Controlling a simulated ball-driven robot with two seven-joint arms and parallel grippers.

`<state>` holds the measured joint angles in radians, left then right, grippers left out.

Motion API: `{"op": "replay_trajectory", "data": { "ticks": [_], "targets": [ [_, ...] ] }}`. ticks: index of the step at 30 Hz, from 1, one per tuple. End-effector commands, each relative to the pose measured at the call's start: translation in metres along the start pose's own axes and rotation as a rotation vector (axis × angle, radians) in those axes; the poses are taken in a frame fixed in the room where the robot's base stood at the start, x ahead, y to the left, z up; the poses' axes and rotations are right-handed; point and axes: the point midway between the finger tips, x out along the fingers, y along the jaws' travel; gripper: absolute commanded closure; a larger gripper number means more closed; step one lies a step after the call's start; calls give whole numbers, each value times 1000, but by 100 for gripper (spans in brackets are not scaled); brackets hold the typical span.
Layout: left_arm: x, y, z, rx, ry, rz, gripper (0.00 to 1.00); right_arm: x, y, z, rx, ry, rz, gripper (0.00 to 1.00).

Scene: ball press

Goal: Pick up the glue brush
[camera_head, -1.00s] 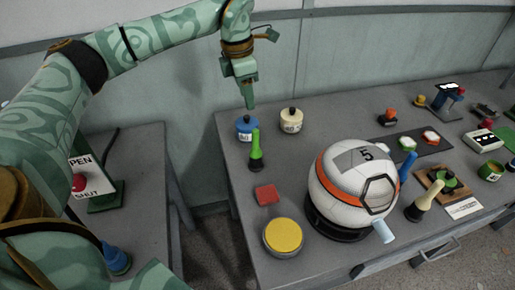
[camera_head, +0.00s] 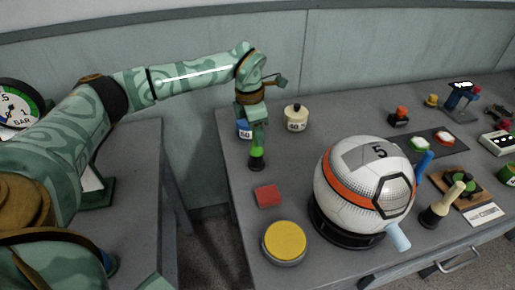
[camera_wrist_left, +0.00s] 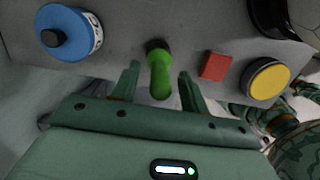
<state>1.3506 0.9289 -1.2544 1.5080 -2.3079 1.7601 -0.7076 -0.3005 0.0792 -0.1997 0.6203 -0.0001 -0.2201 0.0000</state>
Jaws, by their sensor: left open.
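A green-handled tool with a dark foot (camera_head: 257,160), which looks like the glue brush, stands upright near the table's left edge. My left gripper (camera_head: 258,138) is right at it from above and hides its upper part. In the left wrist view the green handle (camera_wrist_left: 160,75) stands between the two spread fingers of the open left gripper (camera_wrist_left: 157,80), with gaps on both sides. A similar cream-handled tool (camera_head: 445,203) stands at the right, beyond the ball. My right gripper is not in view.
A blue pot (camera_wrist_left: 70,32) and a cream pot (camera_head: 296,119) stand behind the tool. A red pad (camera_head: 268,196) and a yellow button (camera_head: 285,241) are in front. A large white ball (camera_head: 350,170) sits to the right on a black stand. A gap separates the two tables.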

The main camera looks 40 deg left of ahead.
Motion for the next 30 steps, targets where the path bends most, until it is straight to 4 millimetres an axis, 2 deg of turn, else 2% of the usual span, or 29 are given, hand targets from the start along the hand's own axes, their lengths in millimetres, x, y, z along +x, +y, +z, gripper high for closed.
{"op": "replay_trajectory", "data": {
  "ticks": [1, 3, 9, 10, 14, 15, 24, 26, 30],
  "targets": [
    [14, -1, -1, 1, 5, -4, 55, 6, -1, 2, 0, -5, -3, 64],
    [20, 0, -1, 0, 4, -2, 55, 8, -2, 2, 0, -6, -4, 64],
    [18, 0, -1, 0, 1, 1, 55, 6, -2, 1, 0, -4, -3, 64],
    [18, 0, -1, 0, 1, 0, 61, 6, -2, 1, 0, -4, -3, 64],
    [18, 0, -1, 0, 2, 0, 97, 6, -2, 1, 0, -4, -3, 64],
    [18, 0, -1, 0, 2, 0, 100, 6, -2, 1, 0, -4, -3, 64],
    [15, 0, 0, 0, 1, 1, 100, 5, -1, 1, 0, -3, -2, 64],
    [7, 0, 1, 0, 0, 2, 100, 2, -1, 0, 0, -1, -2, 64],
    [-24, 0, 5, 0, -3, 4, 100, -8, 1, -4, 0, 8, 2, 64]
  ]
}}
